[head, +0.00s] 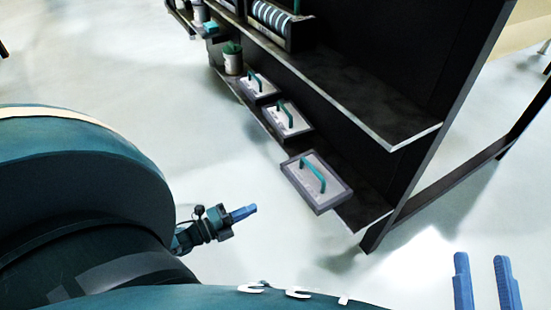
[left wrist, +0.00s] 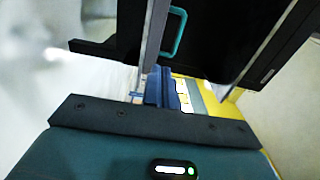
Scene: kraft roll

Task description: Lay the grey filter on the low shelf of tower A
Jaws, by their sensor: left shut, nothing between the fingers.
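A flat grey filter (head: 309,191) with a teal handle lies at the near end of the low shelf (head: 362,207) of the dark shelf tower. Its front edge sticks out past the shelf edge. Two similar filters, a middle one (head: 279,122) and a farther one (head: 251,85), lie along the same shelf. My left gripper (head: 250,211) is shut and empty, left of the nearest filter and apart from it. Its blue fingers (left wrist: 163,86) show in the left wrist view, below a teal handle (left wrist: 178,34). My right gripper (head: 482,283) is open and empty at the lower right.
The upper shelf (head: 385,110) overhangs the low one and is bare at its near end. A striped row in a dark holder (head: 285,25) stands farther along it. A pot (head: 233,62) stands beyond the filters. The pale floor (head: 220,165) before the tower is clear.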

